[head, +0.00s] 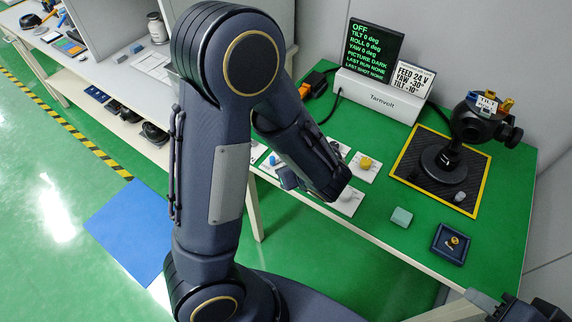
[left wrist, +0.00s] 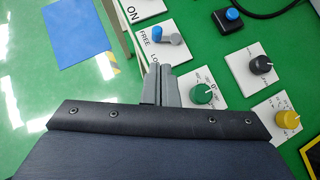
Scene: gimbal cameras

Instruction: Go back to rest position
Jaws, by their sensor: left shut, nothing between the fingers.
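My left arm (head: 215,150) rises through the middle of the head view and reaches over the green bench. In the left wrist view, my left gripper (left wrist: 160,88) is shut and empty, with its fingertips between the FREE/LOCK switch plate and the green knob (left wrist: 201,94). The switch's blue lever end (left wrist: 157,34) shows beyond the fingers. My right gripper (head: 497,305) shows at the lower right of the head view, by the bench's front edge. It is partly cut off, and its finger opening is unclear.
A black gimbal (head: 447,165) stands on a yellow-edged mat at the right. The dark screen (head: 373,52) reads OFF. A yellow knob (head: 366,162), a pale green block (head: 401,217) and a small dark tray (head: 438,249) are on the bench. Green floor lies open at the left.

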